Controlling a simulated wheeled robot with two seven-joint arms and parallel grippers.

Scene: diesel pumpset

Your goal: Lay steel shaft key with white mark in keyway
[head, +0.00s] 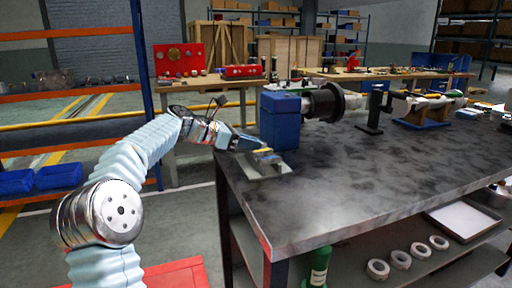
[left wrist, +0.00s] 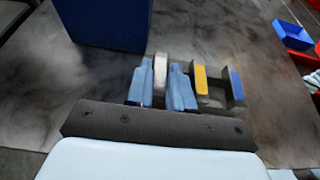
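My left gripper (head: 257,147) is low over the near left corner of the workbench, at a small light holder plate (head: 268,170). In the left wrist view, its two blue fingers (left wrist: 163,88) stand close on both sides of the steel key with the white mark (left wrist: 160,66) and appear to touch it. Beside it stand a key with a yellow mark (left wrist: 200,79) and a key with a blue mark (left wrist: 237,84). The white-marked key appears in line with these two. The keyway is not distinguishable. My right gripper is not in view.
A blue housing (head: 280,120) with a dark round hub (head: 327,103) stands just behind the holder, and also shows in the left wrist view (left wrist: 104,18). A dark stand (head: 372,108) is farther right. The bench top (head: 380,180) in front is clear.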

